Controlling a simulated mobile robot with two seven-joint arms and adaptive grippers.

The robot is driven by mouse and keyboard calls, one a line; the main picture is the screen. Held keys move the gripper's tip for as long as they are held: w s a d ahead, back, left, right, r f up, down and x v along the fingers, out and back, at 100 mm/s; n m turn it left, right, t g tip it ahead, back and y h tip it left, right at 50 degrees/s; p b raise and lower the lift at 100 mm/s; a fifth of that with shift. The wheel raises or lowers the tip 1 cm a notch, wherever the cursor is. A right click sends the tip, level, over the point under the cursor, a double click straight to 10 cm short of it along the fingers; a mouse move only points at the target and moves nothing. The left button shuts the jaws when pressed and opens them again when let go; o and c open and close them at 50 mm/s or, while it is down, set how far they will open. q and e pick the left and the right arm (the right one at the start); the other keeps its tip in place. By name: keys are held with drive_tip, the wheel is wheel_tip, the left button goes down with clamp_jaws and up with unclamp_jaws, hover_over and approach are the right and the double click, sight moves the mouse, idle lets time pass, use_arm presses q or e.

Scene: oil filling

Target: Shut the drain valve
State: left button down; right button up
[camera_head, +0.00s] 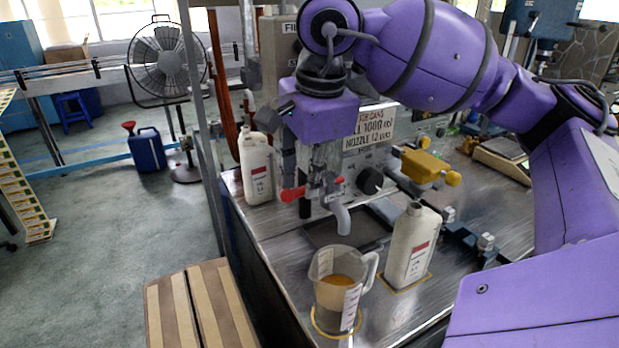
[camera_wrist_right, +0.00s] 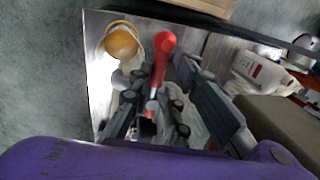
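The drain valve has a red lever handle (camera_head: 293,194) and a grey downturned spout (camera_head: 342,218) on the front of the filling station. In the head view the lever points left, roughly level. My right gripper (camera_head: 312,180) is at the valve, pointing down, with its fingers around the lever area. In the right wrist view the red handle (camera_wrist_right: 160,58) lies between the spread fingers of the gripper (camera_wrist_right: 160,98); whether they touch it is unclear. My left gripper is out of view.
A white bottle (camera_head: 411,245) stands right of the jug, and another white bottle (camera_head: 256,168) stands behind left. A yellow valve piece (camera_head: 424,166) is at right. A fan (camera_head: 168,62) and blue can (camera_head: 147,150) are farther off.

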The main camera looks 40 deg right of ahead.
drive_tip(key=shift+o, duration=1.2)
drive_tip(key=v, duration=1.2)
